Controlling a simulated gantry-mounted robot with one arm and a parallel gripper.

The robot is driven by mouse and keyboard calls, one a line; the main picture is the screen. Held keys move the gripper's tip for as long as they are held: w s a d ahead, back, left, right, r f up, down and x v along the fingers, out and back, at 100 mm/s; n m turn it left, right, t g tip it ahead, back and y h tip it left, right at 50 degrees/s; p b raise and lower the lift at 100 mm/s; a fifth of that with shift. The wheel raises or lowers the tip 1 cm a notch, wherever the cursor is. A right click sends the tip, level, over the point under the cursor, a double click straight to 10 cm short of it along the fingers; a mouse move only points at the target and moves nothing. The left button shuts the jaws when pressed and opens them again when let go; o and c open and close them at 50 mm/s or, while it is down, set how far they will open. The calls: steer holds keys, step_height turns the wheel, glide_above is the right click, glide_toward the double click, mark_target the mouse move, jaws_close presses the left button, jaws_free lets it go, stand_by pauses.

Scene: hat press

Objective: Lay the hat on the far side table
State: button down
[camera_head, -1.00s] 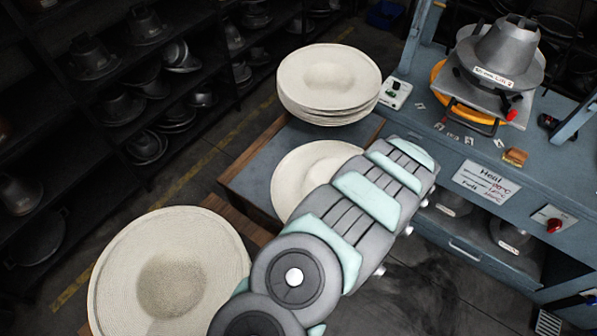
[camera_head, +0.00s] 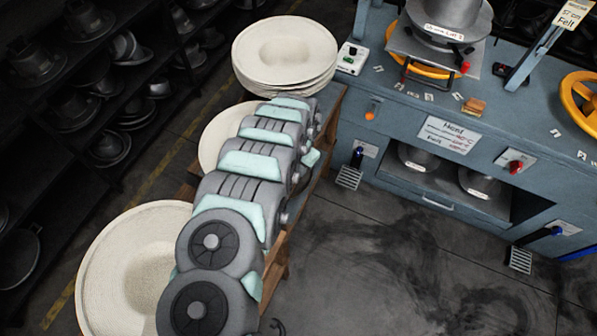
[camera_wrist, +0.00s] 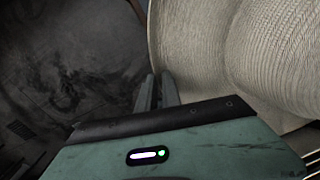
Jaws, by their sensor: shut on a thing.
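In the wrist view my gripper (camera_wrist: 157,90) is shut on the brim edge of a pale woven hat (camera_wrist: 245,60), which fills the upper right. In the head view a large pale hat (camera_head: 105,265) is at the lower left, its right part behind my arm. The gripper is hidden there, so its hold does not show in that view. Further back, a side table (camera_head: 332,103) carries a stack of pale hats (camera_head: 285,50). Another pale hat (camera_head: 215,135) lies in front of the stack, partly covered by my arm.
A blue press bench (camera_head: 385,130) with a metal hat form (camera_head: 450,15) stands at the right. Dark shelves (camera_head: 60,120) with several hat forms line the left. The scuffed floor (camera_head: 390,270) between the side table and the bench is clear.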

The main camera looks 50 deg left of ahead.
steer(key=shift+a, duration=0.3)
steer(key=shift+f, duration=0.45)
steer(key=shift+s+f, duration=0.1)
steer(key=shift+f, duration=1.15)
steer(key=shift+f, duration=0.2)
steer(key=c, duration=1.5)
jaws_free()
steer(key=shift+c, duration=0.2)
steer(key=shift+r, duration=0.1)
step_height(320, 180, up, 12)
steer(key=shift+d+r, duration=0.1)
